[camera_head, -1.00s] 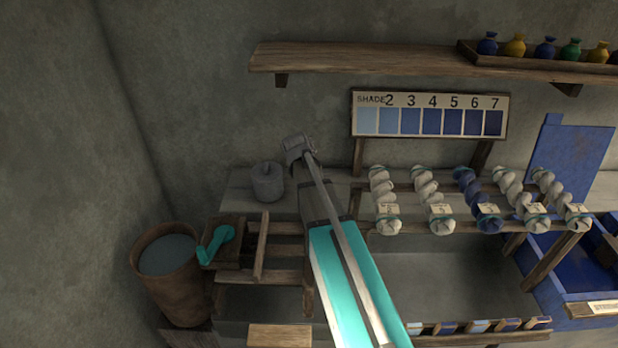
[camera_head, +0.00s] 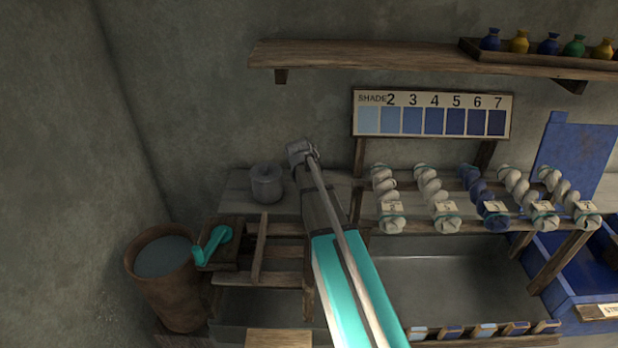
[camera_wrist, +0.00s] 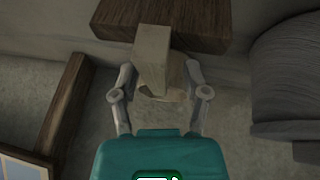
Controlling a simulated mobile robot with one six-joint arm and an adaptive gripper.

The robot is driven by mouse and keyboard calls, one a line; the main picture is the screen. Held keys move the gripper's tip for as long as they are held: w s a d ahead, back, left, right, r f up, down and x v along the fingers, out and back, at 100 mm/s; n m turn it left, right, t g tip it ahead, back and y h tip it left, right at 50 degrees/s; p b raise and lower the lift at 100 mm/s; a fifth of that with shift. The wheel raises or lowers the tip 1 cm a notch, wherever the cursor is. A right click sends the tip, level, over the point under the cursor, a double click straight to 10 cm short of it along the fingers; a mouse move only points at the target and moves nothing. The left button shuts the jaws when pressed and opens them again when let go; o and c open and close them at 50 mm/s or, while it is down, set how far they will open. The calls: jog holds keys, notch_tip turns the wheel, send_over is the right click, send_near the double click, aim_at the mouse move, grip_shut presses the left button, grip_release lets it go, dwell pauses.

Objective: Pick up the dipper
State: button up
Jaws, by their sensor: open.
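In the wrist view my gripper (camera_wrist: 160,78) is open, with one grey finger on each side of a pale tan, block-shaped piece (camera_wrist: 154,55). This piece may be the handle of the dipper, but I cannot tell for sure. A paler, rounded part (camera_wrist: 165,105) shows below it, between the fingers. I cannot tell whether either finger touches it.
A grey lidded pot (camera_head: 267,184) stands on the ledge left of my arm; it shows close at the right in the wrist view (camera_wrist: 290,75). Skeins (camera_head: 440,205) hang on a rack to the right, below the shade card (camera_head: 432,115). A water bucket (camera_head: 165,285) stands left.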

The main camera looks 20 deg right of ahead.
grip_shut()
jog(key=shift+r, duration=0.1)
dwell(0.5)
notch_tip(320, 180, up, 3)
jog(key=p, duration=0.3)
jog(key=s+r+p, duration=0.1)
jog(key=r+p, duration=0.1)
jog(key=s+r+p, duration=0.4)
jog(key=shift+s+d+r+p, duration=0.15)
jog(key=shift+d+r+p, duration=0.15)
jog(key=shift+d+p, duration=0.1)
jog(key=s+d+r+p, duration=0.1)
jog(key=s+r+p, duration=0.2)
jog(key=s, duration=0.5)
jog(key=shift+s+d, duration=0.25)
jog(key=shift+s, duration=0.05)
jog(key=shift+s+r, duration=0.1)
